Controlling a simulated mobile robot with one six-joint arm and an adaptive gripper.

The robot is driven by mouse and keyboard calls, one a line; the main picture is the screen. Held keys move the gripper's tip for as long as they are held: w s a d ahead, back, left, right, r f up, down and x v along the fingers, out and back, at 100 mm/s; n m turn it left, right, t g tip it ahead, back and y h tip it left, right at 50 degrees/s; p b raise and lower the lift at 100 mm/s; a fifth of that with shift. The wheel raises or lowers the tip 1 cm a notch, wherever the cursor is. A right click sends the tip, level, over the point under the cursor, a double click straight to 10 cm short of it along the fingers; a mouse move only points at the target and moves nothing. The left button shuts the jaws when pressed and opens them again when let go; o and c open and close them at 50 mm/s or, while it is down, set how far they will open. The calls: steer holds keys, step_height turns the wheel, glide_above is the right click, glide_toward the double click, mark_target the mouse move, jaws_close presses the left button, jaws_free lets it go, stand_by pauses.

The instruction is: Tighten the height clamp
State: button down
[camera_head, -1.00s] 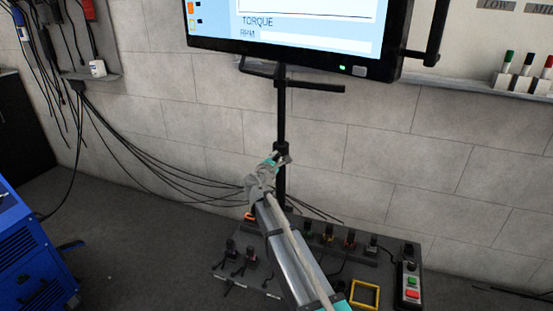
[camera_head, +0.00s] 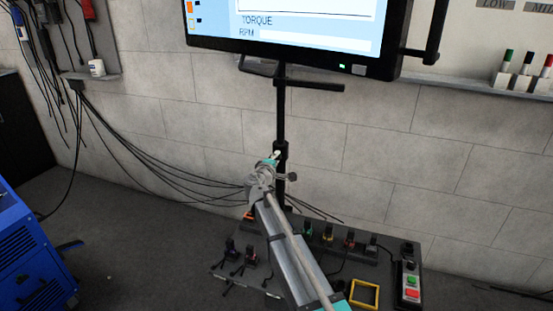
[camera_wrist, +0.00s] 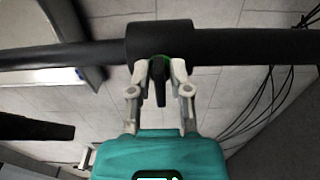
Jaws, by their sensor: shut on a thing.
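The height clamp is a black collar (camera_head: 281,150) around the black upright pole (camera_head: 281,110) below the monitor. In the wrist view the collar (camera_wrist: 160,38) lies across the top, with the pole running sideways. A short black clamp lever (camera_wrist: 160,84) with a green ring at its root sticks out of the collar. My gripper (camera_wrist: 160,70) has its two grey fingers on either side of the lever, shut on it, with the tips close up against the collar. In the head view my gripper (camera_head: 275,156) is at the collar's left front; the lever is hard to make out there.
The monitor (camera_head: 300,35) sits on top of the pole, with a black crossbar (camera_head: 315,86) under it. A control panel (camera_head: 390,262) with switches and buttons is below my arm. Cables (camera_head: 150,160) hang along the wall at the left. A blue cabinet (camera_head: 30,250) stands at far left.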

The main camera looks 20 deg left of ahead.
stand_by(0.4)
steer(key=c, duration=0.7)
jaws_free()
steer(key=shift+c, duration=0.2)
steer(key=s, duration=1.2)
steer(key=shift+a, duration=0.45)
steer(key=shift+s, duration=0.1)
